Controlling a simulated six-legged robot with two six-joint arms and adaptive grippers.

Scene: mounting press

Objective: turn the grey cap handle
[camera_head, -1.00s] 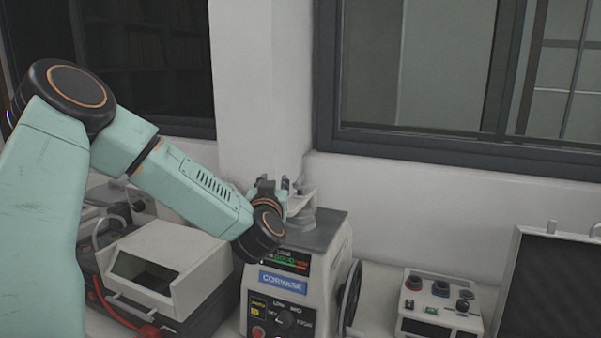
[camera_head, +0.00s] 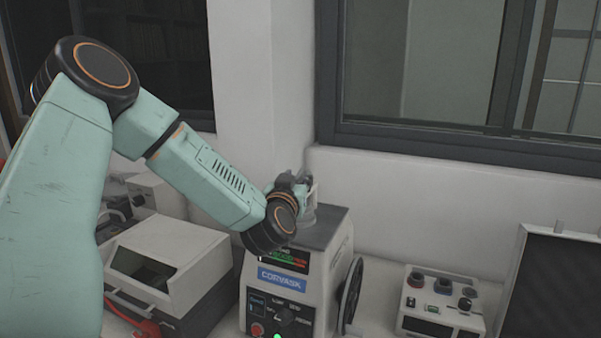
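The mounting press (camera_head: 285,283) stands at the lower middle, with a blue label, a small lit screen and a dial on its front. The grey cap handle (camera_head: 308,214) is on top of the press, mostly hidden behind my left gripper. My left gripper (camera_head: 303,186) is at the cap, its wrist in front of the handle. The fingers are small and partly hidden, so I cannot tell whether they are closed on the handle. My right gripper is not in view.
A beige open-fronted box (camera_head: 165,262) stands left of the press. A black handwheel (camera_head: 351,290) is on the press's right side. A small control box (camera_head: 440,300) with knobs and a dark-faced case (camera_head: 560,290) stand farther right. A window is behind.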

